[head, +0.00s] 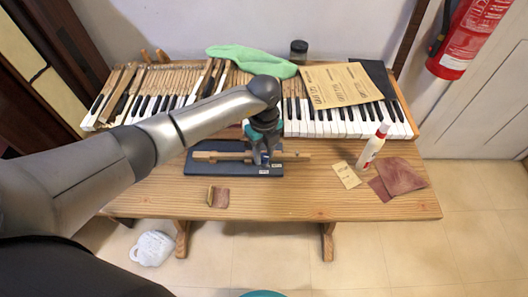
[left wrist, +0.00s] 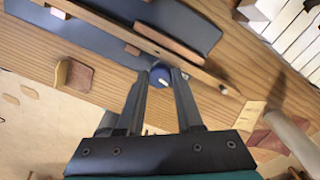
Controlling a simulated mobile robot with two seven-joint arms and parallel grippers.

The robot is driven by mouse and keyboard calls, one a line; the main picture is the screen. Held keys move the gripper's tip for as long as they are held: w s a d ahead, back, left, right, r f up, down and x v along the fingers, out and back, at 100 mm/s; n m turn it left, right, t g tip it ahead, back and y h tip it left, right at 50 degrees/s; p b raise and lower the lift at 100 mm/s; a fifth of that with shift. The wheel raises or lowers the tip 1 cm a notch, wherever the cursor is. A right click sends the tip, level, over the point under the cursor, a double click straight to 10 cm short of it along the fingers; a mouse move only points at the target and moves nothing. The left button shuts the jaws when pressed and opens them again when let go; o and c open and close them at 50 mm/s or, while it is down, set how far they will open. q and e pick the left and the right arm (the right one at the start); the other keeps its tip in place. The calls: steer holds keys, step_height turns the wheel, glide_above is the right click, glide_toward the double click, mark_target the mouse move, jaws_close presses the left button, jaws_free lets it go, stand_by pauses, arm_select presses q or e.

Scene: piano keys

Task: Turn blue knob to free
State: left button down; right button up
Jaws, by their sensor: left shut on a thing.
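The blue knob (left wrist: 160,76) shows in the left wrist view between the fingertips of my left gripper (left wrist: 163,80), with a small pale mark on it. My left gripper (head: 262,158) points down over the dark blue board (head: 205,168) and is shut on the knob. In the head view the gripper hides the knob. A long wooden piano key (head: 294,156) lies across the board and also shows in the left wrist view (left wrist: 185,50). Small white labels (head: 277,172) are at the board's front edge, too small to read. My right gripper is in neither view.
The wooden table (head: 330,200) has rows of piano keys (head: 335,125) at the back. A green cloth (head: 245,58), a jar (head: 298,50) and a printed sheet (head: 340,86) lie there. A white bottle (head: 372,148) and sandpaper (head: 400,176) are at the right. The front right is bare.

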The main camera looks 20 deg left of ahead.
mark_target(264, 156)
arm_select(q)
steer(key=m, duration=0.4)
steer(key=shift+m, duration=0.3)
steer(key=m+b, duration=0.1)
steer(key=m, duration=0.2)
steer(key=shift+m, duration=0.4)
steer(key=m+b, duration=0.1)
steer(key=m, duration=0.3)
steer(key=shift+m+b, duration=0.6)
steer(key=shift+m, duration=1)
steer(key=c, duration=0.6)
jaws_free()
steer(key=shift+o, duration=0.2)
step_height(264, 156, up, 15)
steer(key=p, duration=0.1)
steer(key=shift+r, duration=0.15)
